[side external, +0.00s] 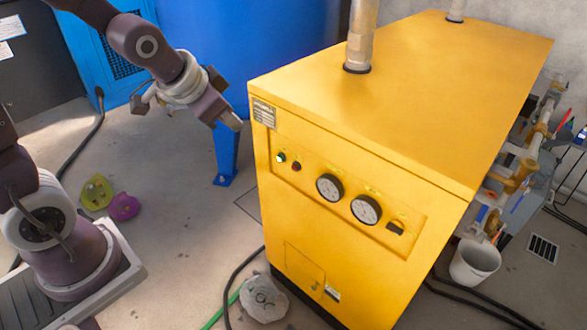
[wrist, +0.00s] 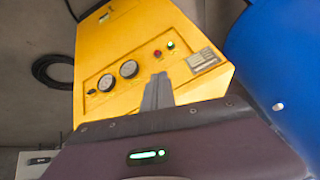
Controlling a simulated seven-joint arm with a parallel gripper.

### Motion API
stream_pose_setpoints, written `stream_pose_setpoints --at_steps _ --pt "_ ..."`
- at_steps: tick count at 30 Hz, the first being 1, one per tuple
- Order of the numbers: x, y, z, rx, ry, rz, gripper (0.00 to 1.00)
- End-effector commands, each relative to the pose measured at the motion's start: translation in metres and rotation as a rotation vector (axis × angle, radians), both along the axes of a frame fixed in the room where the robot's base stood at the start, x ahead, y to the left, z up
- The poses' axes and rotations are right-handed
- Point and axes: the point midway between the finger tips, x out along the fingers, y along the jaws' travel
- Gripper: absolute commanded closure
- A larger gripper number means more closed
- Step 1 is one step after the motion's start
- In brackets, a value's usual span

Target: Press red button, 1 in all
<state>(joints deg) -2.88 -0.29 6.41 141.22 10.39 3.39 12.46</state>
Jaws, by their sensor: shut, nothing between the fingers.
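The red button (side external: 296,166) is a small round knob on the front panel of the yellow machine (side external: 370,90), right of a green button (side external: 281,157). In the wrist view the red button (wrist: 157,54) shows beyond and above my fingertips, with the green button (wrist: 171,45) to its right. My gripper (side external: 236,124) is shut and empty. It is in the air near the machine's upper left front corner, apart from the red button. In the wrist view my shut fingers (wrist: 158,82) point toward the panel, and nothing hides the red button.
Two round gauges (side external: 330,187) sit right of the buttons, with a dark switch (side external: 396,228) beyond them. A blue tank (side external: 245,50) stands behind my gripper. A grey stone-like object (side external: 264,299) and a hose lie on the floor before the machine. A white bucket (side external: 474,263) stands right.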

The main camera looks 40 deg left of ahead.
Motion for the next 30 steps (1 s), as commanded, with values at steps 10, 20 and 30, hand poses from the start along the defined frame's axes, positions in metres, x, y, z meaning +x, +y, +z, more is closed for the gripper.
stream_pose_setpoints --at_steps 10,20,30 --pt "0.072 0.025 -0.154 0.145 -0.06 -0.276 1.0" --pt "0.057 0.016 -0.243 0.157 -0.136 -0.45 1.0" --pt "0.056 0.015 -0.247 0.156 -0.147 -0.459 1.0"
